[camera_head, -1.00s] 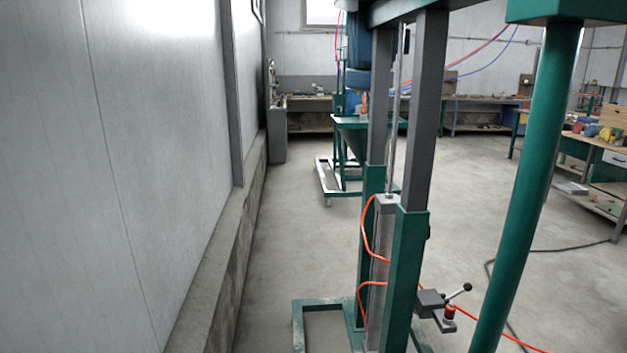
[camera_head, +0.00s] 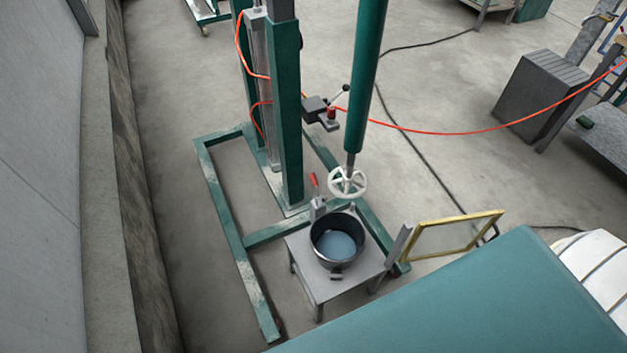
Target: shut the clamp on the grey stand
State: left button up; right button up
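The low grey stand (camera_head: 312,278) is on the floor in the lower middle of the head view. A dark round pot (camera_head: 322,258) with a bluish-grey content sits on it. The clamp (camera_head: 318,205) is at the back left of the pot, on the stand. Its red handle (camera_head: 314,181) points up, tilted slightly to the left. The clamp's jaw is too small to make out against the pot rim. Neither of my grippers is in view.
A green frame (camera_head: 222,220) with a column stands behind and left of the stand. A mixer shaft with a white ring (camera_head: 347,182) hangs above the pot. A yellow-edged frame (camera_head: 455,236) is to the right. A red hose (camera_head: 450,133) crosses the back.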

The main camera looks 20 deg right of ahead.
aim_at(314, 178)
jog(key=l+u, duration=0.15)
jog(key=l, duration=0.3)
jog(key=l+u, duration=0.15)
jog(key=l, duration=0.25)
jog(key=k+l+u, duration=0.1)
jog(key=l, duration=0.35)
jog(key=l+u, duration=0.15)
jog(key=l, duration=0.3)
jog(key=k+l+u, duration=0.15)
jog(key=l, duration=0.25)
jog(key=k+l+u, duration=0.15)
jog(key=l, duration=0.25)
jog(key=k+l+u, duration=0.15)
jog(key=l, duration=0.25)
jog(key=l+u, duration=0.15)
jog(key=l, duration=0.3)
jog(key=k+l+u, duration=0.2)
jog(key=l, duration=0.25)
jog(key=l+u, duration=0.15)
jog(key=l, duration=0.3)
jog(key=k+l+u, duration=0.15)
jog(key=l, duration=0.3)
jog(key=k+l+u, duration=0.15)
jog(key=l, duration=0.25)
